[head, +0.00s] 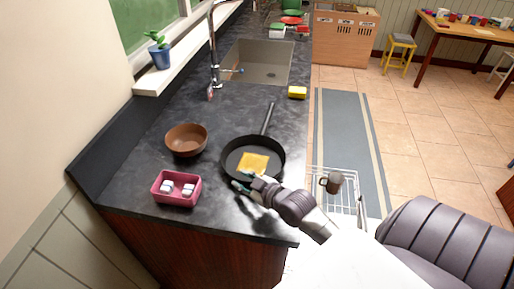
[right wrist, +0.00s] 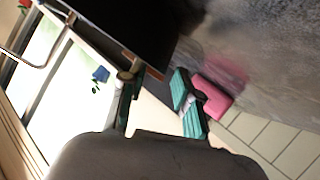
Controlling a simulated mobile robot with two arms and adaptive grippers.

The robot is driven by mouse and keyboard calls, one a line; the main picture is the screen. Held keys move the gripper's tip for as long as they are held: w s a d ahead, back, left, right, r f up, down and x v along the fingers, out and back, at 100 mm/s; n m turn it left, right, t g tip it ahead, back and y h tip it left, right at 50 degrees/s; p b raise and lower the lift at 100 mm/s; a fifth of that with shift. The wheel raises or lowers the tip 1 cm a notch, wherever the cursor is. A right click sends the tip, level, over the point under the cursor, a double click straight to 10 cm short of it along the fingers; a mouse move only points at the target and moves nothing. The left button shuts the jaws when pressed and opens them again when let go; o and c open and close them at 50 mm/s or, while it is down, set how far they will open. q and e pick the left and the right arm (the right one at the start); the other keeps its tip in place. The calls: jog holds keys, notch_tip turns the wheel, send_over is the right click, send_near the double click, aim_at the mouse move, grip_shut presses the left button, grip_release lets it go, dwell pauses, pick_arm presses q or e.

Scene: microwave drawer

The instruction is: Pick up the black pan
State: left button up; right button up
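The black pan (head: 229,153) sits on the dark counter, its long handle (head: 269,118) pointing away toward the sink. A flat yellow-orange square (head: 253,163) lies in it. My right gripper (head: 240,181) is at the pan's near rim, on the side opposite the handle. Its teal-padded fingers (right wrist: 158,102) are apart in the right wrist view, with nothing clearly held between them. Whether a finger touches the rim I cannot tell. A dark shape at the top of the right wrist view cannot be identified for sure. My left gripper is not in view.
A brown bowl (head: 187,141) and a pink container (head: 176,201) with white items stand left of the pan. A yellow sponge (head: 297,92) lies near the sink (head: 262,62). A wire rack (head: 342,185) with a dark mug (head: 332,182) is right of the counter.

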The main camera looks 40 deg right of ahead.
aim_at(233, 175)
jog(key=shift+x, duration=0.75)
jog(key=x, duration=0.3)
jog(key=shift+w+f+p, duration=0.1)
jog(key=shift+w+p, duration=0.2)
jog(key=shift+p, duration=0.1)
jog(key=shift+w+f, duration=0.15)
jog(key=shift+w, duration=0.05)
jog(key=shift+s, duration=0.1)
grip_shut()
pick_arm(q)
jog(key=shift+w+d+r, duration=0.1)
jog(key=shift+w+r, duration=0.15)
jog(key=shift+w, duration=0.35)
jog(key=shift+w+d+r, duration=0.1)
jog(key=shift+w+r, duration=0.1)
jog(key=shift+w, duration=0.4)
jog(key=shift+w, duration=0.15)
